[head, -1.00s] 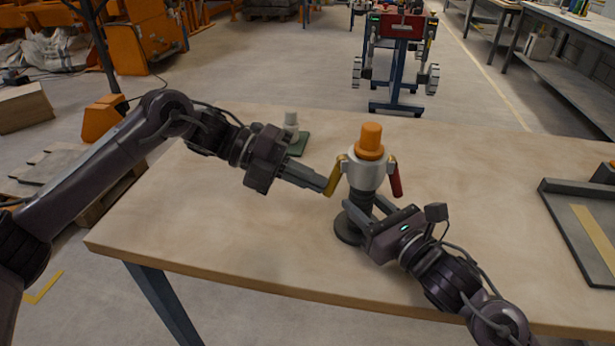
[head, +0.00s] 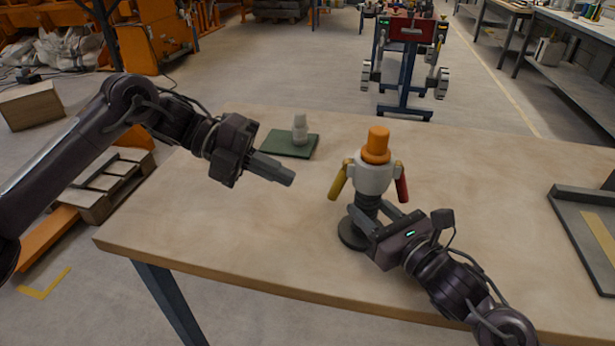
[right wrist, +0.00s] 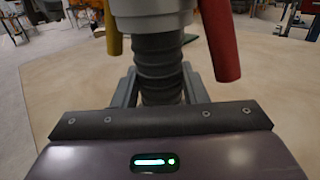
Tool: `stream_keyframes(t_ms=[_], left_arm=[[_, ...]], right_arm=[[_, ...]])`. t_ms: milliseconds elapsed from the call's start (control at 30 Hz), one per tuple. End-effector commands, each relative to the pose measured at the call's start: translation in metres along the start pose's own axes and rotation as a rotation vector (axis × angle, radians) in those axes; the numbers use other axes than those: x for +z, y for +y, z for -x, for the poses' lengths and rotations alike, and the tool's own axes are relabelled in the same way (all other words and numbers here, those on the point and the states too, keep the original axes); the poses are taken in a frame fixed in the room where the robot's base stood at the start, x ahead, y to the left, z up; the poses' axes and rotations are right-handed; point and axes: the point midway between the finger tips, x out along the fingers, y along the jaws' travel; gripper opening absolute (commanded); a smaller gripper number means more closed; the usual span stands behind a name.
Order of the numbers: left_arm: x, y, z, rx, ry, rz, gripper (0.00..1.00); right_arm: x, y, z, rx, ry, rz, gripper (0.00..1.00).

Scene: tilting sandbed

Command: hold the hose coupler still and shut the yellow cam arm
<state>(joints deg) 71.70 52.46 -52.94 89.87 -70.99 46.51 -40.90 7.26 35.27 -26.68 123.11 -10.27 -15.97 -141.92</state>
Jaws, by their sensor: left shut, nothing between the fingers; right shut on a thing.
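The hose coupler (head: 371,178) stands upright on the table, white with an orange top, above a dark ribbed hose (head: 366,205) on a round dark base. The hose also shows in the right wrist view (right wrist: 158,70). The yellow cam arm (head: 339,183) hangs at its left, slanting down and slightly outward. The red cam arm (head: 402,183) hangs at its right. My right gripper (head: 368,215) is shut on the dark ribbed hose just below the white body. My left gripper (head: 290,178) is shut and empty, left of the yellow cam arm and apart from it.
A green mat (head: 290,144) with a small white fitting (head: 300,128) lies behind my left gripper. A dark tray (head: 585,225) is at the right end of the table. The table front between my arms is clear.

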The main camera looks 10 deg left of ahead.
Motion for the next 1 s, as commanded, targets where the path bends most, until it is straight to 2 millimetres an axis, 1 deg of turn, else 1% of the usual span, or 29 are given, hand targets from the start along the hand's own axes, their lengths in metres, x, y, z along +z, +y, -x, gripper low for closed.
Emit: stream_keyframes(t_ms=[33,100,200,300,467,700,733,900,1000], left_arm=[[0.001,0.001,0.013,0.001,-0.005,0.002,0.0],[0.001,0.002,0.027,0.001,-0.004,0.002,0.0],[0.001,0.003,0.044,0.0,-0.004,0.002,0.0],[0.001,0.005,0.055,0.002,-0.002,0.003,0.0],[0.0,0.006,0.062,0.0,0.0,0.003,0.0],[0.0,0.006,0.063,0.0,0.0,0.003,0.0],[0.0,0.006,0.063,0.001,0.0,0.003,0.0],[0.0,0.006,0.063,0.001,0.0,0.003,0.0],[0.0,0.006,0.063,0.001,0.0,0.003,0.0]], right_arm=[[0.001,-0.001,0.0,-0.002,-0.002,0.0,0.03],[0.001,-0.001,0.0,-0.003,-0.002,0.0,0.03],[0.001,-0.002,0.0,-0.004,-0.002,0.0,0.03],[0.001,-0.002,0.0,-0.005,-0.002,0.0,0.03],[0.001,-0.003,0.0,-0.006,-0.002,0.0,0.03],[0.001,-0.003,0.0,-0.006,-0.002,0.0,0.03],[0.001,-0.003,0.0,-0.006,-0.002,0.0,0.43],[0.001,-0.003,0.0,-0.006,-0.002,0.0,0.64],[0.001,-0.003,0.0,-0.006,-0.002,0.0,0.64]])
